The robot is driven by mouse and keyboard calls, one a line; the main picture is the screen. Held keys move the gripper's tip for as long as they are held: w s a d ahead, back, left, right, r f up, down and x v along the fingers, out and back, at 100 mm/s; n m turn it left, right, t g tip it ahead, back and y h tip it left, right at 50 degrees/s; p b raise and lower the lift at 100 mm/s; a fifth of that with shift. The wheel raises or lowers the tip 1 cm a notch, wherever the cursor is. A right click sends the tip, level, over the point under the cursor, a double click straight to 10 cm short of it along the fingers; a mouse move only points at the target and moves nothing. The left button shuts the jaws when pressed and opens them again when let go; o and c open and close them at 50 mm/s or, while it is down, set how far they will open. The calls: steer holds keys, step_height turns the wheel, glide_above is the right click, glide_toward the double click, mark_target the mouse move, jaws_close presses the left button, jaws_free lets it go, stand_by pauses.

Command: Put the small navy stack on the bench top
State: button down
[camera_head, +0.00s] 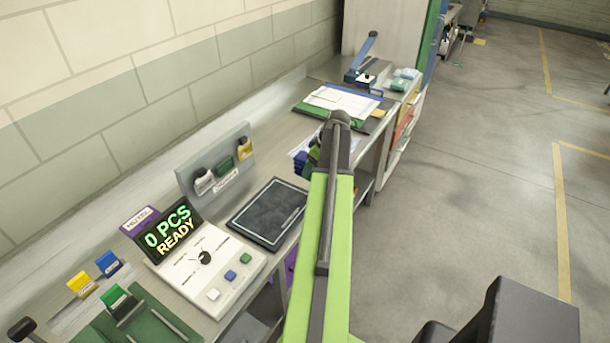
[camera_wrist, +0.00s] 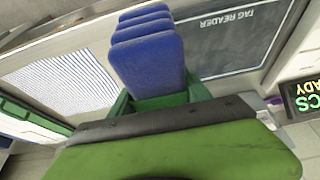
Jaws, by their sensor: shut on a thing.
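The small navy stack (camera_wrist: 148,55) is several blue padded layers, upright between the green fingers of my gripper (camera_wrist: 160,100) in the wrist view. In the head view the stack (camera_head: 300,162) shows as a small blue patch left of my arm, partly hidden by the gripper (camera_head: 313,158). My gripper is shut on the stack, over or beside the front edge of the grey bench top (camera_head: 278,152). I cannot tell the gap between stack and bench.
A black tag reader pad (camera_head: 268,214) lies on the bench, left of my gripper. A control panel with a "0 PCS READY" display (camera_head: 170,228) stands further left. A white sheet on a green board (camera_head: 340,100) lies beyond. Open floor (camera_head: 480,170) is at right.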

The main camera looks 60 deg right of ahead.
steer(key=s+d+r, duration=0.1)
steer(key=s+d, duration=0.2)
steer(key=d, duration=0.4)
steer(key=w+f+b, duration=0.2)
steer(key=w, duration=0.1)
steer(key=w+f+b, duration=0.2)
steer(key=w, duration=0.2)
steer(key=w+f+b, duration=0.2)
steer(key=w, duration=0.2)
steer(key=shift+w+d+f, duration=0.15)
steer(key=shift+d+f, duration=0.25)
steer(key=shift+w, duration=0.2)
step_height(320, 180, down, 4)
steer(key=b, duration=0.5)
steer(key=shift+f, duration=0.2)
steer(key=shift+r+p, duration=0.3)
steer(key=shift+f, duration=0.25)
steer(key=shift+c, duration=2.4)
jaws_free()
steer(key=shift+r, duration=0.1)
